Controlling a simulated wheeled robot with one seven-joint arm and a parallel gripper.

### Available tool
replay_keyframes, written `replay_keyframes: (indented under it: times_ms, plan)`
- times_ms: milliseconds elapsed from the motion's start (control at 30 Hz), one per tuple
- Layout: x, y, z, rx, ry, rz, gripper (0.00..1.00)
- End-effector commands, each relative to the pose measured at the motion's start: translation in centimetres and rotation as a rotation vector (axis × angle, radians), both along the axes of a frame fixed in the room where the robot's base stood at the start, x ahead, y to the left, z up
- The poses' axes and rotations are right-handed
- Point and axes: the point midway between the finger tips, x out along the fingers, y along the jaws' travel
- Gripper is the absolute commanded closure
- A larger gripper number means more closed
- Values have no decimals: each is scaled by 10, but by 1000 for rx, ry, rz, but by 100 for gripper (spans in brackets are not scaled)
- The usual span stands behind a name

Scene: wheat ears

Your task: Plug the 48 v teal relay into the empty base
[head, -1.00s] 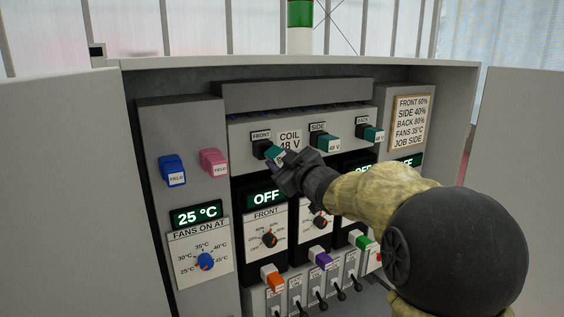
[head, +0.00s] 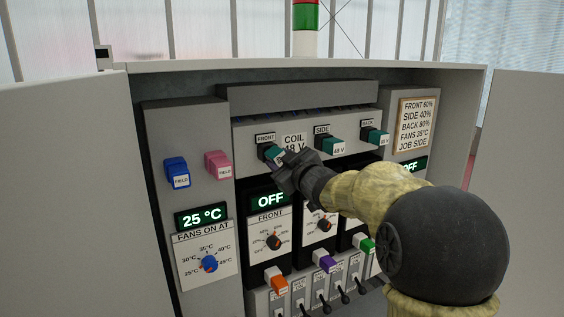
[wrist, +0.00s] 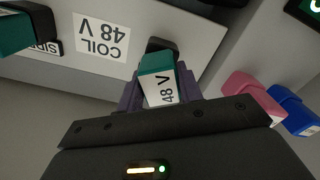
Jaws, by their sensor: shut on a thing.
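My gripper (head: 284,165) is shut on a teal relay (head: 272,153) at the base (head: 262,143) labelled FRONT, beside the COIL 48 V plate. In the wrist view the relay (wrist: 156,66) sits between both fingers, its white 48 V label facing the camera. Its far end meets the dark base (wrist: 158,45), with no clear gap. Whether it is fully seated cannot be told. The bases labelled SIDE and BACK hold teal 48 V relays, the side relay (head: 329,145) and the back relay (head: 375,137).
A blue field relay (head: 176,172) and a pink field relay (head: 217,164) sit on the left panel. Below are OFF displays (head: 270,200), dials, and orange (head: 274,280), purple and green plugs. Open cabinet doors flank both sides. My arm hides part of the right side.

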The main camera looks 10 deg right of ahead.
Motion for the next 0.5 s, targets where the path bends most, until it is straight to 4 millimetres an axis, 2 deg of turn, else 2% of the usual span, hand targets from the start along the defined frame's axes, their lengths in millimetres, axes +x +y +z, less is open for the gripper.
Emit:
replay_keyframes:
  times_ms: [500]
  plan:
    - [12, 4, 1, 1, -1, 0, 88]
